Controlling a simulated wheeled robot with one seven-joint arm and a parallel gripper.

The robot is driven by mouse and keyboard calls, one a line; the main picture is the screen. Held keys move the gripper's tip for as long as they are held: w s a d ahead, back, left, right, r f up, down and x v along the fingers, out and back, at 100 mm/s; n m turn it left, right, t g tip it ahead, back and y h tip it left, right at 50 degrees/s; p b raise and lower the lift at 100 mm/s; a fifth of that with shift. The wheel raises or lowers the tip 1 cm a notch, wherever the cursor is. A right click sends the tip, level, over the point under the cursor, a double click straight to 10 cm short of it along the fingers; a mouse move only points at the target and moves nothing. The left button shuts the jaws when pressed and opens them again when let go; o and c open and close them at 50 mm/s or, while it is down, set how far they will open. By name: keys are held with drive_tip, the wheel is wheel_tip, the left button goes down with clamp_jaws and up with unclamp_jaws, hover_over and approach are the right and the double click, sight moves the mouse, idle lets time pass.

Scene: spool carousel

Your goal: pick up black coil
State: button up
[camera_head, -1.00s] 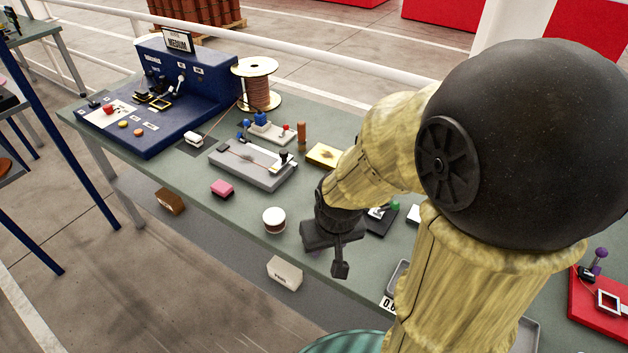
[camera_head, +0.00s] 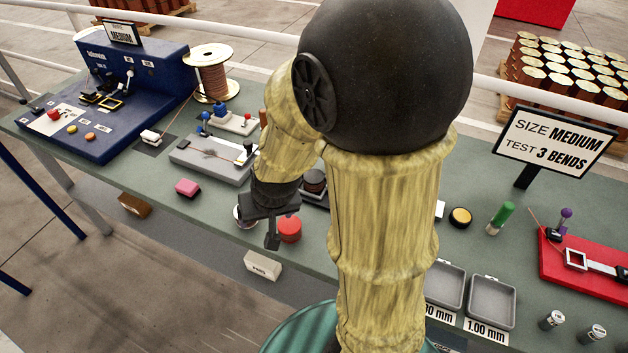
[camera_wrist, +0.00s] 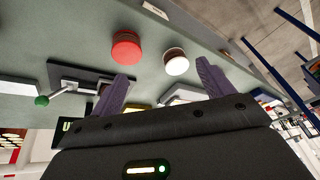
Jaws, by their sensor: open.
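A dark-topped coil (camera_head: 314,181) with a brownish band, likely the black coil, stands on the bench just right of my wrist in the head view. I cannot pick it out in the wrist view. My gripper (camera_head: 271,240) is open above the bench's front part, its fingers apart and empty in the wrist view (camera_wrist: 162,76). A red coil (camera_head: 289,229) stands just right of my gripper; it also shows in the wrist view (camera_wrist: 126,46). A white-topped coil (camera_wrist: 175,62) stands beside it, mostly hidden behind my gripper in the head view.
My arm hides the bench middle.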

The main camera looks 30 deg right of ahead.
sight(314, 181)
drive_tip(key=w+f+m+t+h, duration=0.3)
drive_tip(key=w+m, duration=0.2)
drive_tip(key=w, duration=0.4)
drive_tip(key=d+m+h, duration=0.1)
drive_tip(key=m+h, duration=0.1)
drive_tip(key=h, duration=0.1)
drive_tip(key=s+d+m+g+h+p, duration=0.1)
drive_tip(key=d+m+h, duration=0.1)
drive_tip(key=h, duration=0.1)
drive_tip(key=s+d+f+m+h, duration=0.1)
drive_tip(key=d+m+h, duration=0.1)
drive_tip(key=h, duration=0.1)
drive_tip(key=shift+d+g, duration=0.2)
drive_tip(key=shift+g, duration=0.1)
drive_tip(key=p+x, duration=0.2)
drive_tip(key=x, duration=1)
drive_tip(key=shift+w, duration=0.15)
drive_tip(key=shift+d, duration=0.1)
